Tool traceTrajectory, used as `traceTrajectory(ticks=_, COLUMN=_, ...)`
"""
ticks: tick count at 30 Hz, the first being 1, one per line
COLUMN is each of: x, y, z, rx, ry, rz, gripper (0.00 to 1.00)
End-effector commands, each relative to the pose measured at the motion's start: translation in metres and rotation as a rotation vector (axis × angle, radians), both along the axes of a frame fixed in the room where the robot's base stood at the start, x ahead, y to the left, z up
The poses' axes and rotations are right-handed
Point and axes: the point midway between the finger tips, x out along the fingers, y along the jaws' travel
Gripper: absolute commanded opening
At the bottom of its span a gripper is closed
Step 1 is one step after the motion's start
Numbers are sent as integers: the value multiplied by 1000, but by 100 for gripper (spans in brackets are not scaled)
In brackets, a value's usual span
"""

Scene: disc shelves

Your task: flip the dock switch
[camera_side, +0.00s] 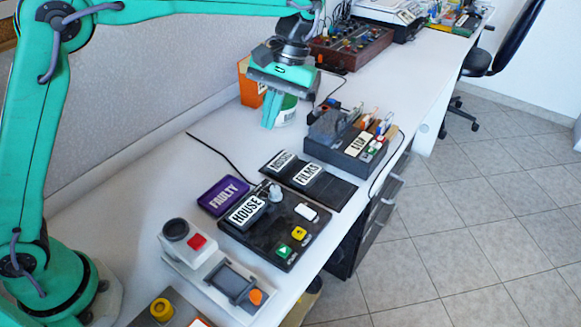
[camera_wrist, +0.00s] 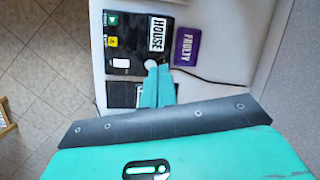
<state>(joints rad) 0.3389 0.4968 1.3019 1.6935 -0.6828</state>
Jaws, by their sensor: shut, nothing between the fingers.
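A black dock panel (camera_side: 268,238) lies on the white table with a disc slot labelled HOUSE (camera_side: 246,208), a pale round knob (camera_side: 275,193), a white switch (camera_side: 306,212), a yellow button (camera_side: 299,233) and a green button (camera_side: 284,251). The panel also shows in the wrist view (camera_wrist: 134,48), with its white switch (camera_wrist: 121,62) left of the fingertips. No part is labelled as the dock switch. My gripper (camera_side: 269,125) points down above the table, behind the panel in the side view, shut and empty. In the wrist view its fingertips (camera_wrist: 158,70) overlap the panel's near edge.
A purple FAULTY tray (camera_side: 223,195) lies beside the panel. A black MUSIC and FILMS rack (camera_side: 341,193) adjoins it. A dark box (camera_side: 335,158) holding small items stands beyond. A grey device with a red button (camera_side: 197,242) stands in front. An orange-and-white container (camera_side: 247,88) is behind my gripper.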

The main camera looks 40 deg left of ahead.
Motion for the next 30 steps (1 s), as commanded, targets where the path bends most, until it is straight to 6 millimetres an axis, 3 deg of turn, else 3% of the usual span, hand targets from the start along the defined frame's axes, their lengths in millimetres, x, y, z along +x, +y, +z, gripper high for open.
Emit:
traceTrajectory(ticks=21, x=24, y=-69, z=-80, rx=205, ry=216, rz=85, gripper=0)
traceTrajectory(ticks=30, x=23, y=-84, z=-102, rx=268, ry=261, rz=106, gripper=0)
